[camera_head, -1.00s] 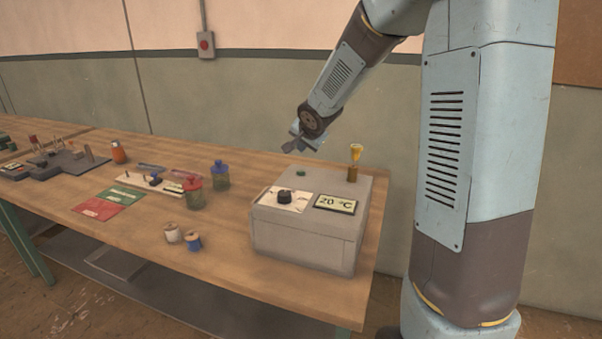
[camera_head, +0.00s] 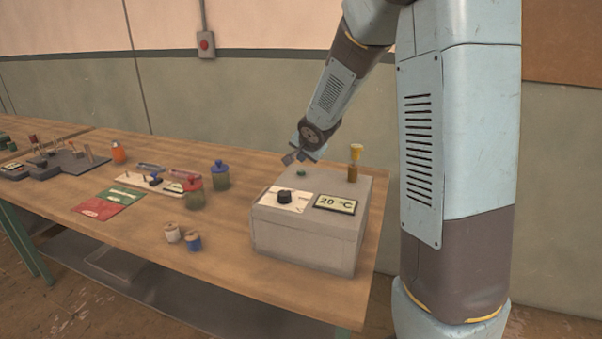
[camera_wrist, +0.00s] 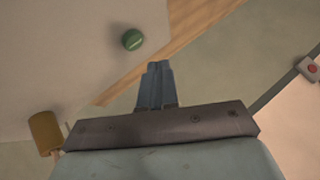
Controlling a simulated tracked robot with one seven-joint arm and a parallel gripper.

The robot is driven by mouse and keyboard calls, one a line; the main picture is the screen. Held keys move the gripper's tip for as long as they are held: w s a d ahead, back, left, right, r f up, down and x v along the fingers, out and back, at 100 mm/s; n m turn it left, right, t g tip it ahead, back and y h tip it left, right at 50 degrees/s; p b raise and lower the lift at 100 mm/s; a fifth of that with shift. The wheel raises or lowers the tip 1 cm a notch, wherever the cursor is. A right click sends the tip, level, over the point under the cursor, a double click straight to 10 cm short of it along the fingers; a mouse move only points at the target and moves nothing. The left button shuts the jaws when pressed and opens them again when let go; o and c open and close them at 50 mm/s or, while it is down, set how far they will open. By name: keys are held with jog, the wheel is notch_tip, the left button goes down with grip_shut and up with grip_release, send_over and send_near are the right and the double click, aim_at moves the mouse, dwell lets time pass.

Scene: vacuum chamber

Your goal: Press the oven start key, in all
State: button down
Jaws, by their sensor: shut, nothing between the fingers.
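The oven is a grey box (camera_head: 303,239) at the right end of the bench. On its top are a small green key (camera_head: 301,174), a black knob (camera_head: 284,196) on a white dial plate, and a display (camera_head: 335,204) reading 20 °C. My gripper (camera_head: 291,157) is shut and empty, above the back of the oven top, a little above and left of the green key. In the wrist view the green key (camera_wrist: 132,40) lies beyond and slightly left of the shut fingertips (camera_wrist: 158,66), with a visible gap.
A yellow-topped post (camera_head: 354,160) stands at the oven's back right; it also shows in the wrist view (camera_wrist: 44,131). A red wall button (camera_head: 205,44) is behind.

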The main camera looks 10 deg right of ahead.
aim_at(302, 173)
jog(key=shift+a+f, duration=0.1)
jog(key=shift+f, duration=0.65)
jog(key=shift+f, duration=0.25)
dwell(1.8)
jog(key=shift+f, duration=0.25)
jog(key=shift+f, duration=0.4)
dwell(1.0)
jog(key=shift+r, duration=0.85)
jog(key=shift+r, duration=0.15)
jog(key=shift+r, duration=2.35)
